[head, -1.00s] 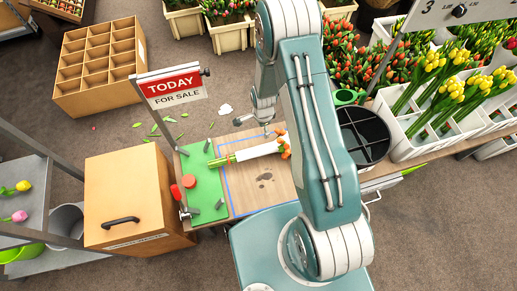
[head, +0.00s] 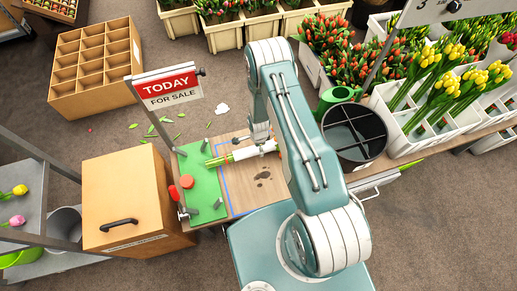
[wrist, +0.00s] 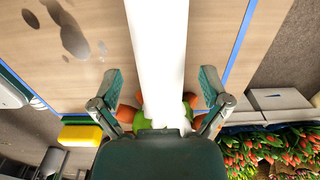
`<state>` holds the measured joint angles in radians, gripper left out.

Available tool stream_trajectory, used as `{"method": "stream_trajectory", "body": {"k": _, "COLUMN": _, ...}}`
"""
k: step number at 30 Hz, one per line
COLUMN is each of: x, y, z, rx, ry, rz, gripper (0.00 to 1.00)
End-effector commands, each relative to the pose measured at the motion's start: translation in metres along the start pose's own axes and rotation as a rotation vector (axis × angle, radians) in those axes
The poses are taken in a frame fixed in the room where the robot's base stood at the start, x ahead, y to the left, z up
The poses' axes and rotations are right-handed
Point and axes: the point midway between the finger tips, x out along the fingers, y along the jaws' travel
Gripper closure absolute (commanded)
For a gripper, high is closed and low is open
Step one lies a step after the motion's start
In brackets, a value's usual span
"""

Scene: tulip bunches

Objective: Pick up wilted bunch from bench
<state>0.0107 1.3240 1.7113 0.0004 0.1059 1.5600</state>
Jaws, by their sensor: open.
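The bunch (head: 243,154) lies on the wooden bench (head: 240,203), in a white wrap. Its green stems point left over the green mat; its orange heads are mostly behind my arm in the head view. In the wrist view the white wrap (wrist: 157,45) runs between my two fingers, with orange and green heads partly hidden by the gripper body. My gripper (wrist: 160,88) is open, one finger on each side of the wrap, with gaps visible. In the head view my gripper (head: 262,137) is over the wrap. Whether the flowers are wilted is unclear.
A green mat (head: 200,180) with grey pegs and red discs is left of the bench's blue outline. A TODAY sign (head: 170,85) stands behind it. A black divided bucket (head: 355,135) and white tulip crates are right. A brown box (head: 125,195) is left.

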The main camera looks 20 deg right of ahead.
Motion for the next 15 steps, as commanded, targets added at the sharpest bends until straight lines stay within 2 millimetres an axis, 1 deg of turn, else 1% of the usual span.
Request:
{"method": "stream_trajectory", "body": {"k": 1, "x": 0.009, "y": -0.001, "z": 0.000, "rx": 0.000, "ry": 0.000, "rz": 0.001, "gripper": 0.04}}
{"method": "stream_trajectory", "body": {"k": 3, "x": 0.017, "y": -0.001, "z": 0.000, "rx": 0.000, "ry": 0.000, "rz": 0.001, "gripper": 0.04}}
{"method": "stream_trajectory", "body": {"k": 6, "x": 0.024, "y": 0.000, "z": 0.000, "rx": 0.000, "ry": 0.000, "rz": 0.001, "gripper": 0.04}}
{"method": "stream_trajectory", "body": {"k": 13, "x": 0.025, "y": -0.001, "z": 0.000, "rx": 0.000, "ry": 0.000, "rz": -0.001, "gripper": 0.04}}
{"method": "stream_trajectory", "body": {"k": 14, "x": 0.025, "y": -0.001, "z": 0.000, "rx": 0.000, "ry": 0.000, "rz": -0.001, "gripper": 0.08}}
{"method": "stream_trajectory", "body": {"k": 15, "x": 0.025, "y": -0.001, "z": 0.000, "rx": 0.000, "ry": 0.000, "rz": 0.000, "gripper": 0.26}}
